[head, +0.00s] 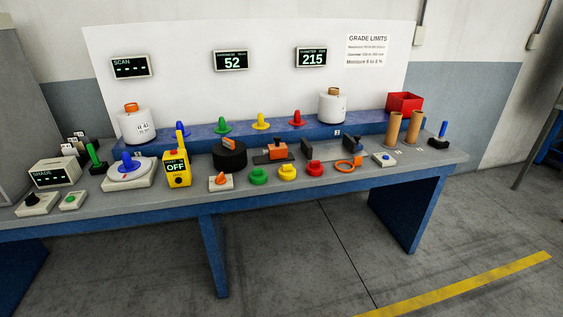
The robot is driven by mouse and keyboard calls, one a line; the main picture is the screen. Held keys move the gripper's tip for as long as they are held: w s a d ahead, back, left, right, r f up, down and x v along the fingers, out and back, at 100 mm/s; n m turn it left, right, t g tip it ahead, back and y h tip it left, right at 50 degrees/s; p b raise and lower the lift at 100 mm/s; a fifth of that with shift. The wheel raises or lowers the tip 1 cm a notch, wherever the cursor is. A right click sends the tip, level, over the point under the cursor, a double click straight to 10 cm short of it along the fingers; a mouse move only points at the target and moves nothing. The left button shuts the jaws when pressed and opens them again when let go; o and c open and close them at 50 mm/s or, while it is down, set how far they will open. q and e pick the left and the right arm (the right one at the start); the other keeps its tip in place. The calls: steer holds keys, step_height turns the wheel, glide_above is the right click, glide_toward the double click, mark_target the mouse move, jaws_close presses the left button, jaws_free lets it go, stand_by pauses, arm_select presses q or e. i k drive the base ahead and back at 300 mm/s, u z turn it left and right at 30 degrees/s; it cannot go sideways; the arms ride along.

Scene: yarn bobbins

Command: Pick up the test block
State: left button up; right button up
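No object on the workbench (330,185) is clearly marked as the test block, so I cannot tell which one it is. Block-like things include a dark upright plate (307,149) right of an orange and dark device (273,152), and a second dark plate (350,147) farther right. A round black block (230,156) with an orange piece on top stands left of the device. Neither gripper is in view.
A yellow box reading OFF (177,170), a scale with a blue cone (129,170), green (258,177), yellow (287,173) and red (314,169) knobs line the front. Two brown tubes (393,130) and a red bin (404,103) stand right. The floor in front is clear.

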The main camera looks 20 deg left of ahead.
mark_target(229, 156)
steer(key=z, duration=0.8)
steer(key=i, duration=2.8)
steer(key=u, duration=0.6)
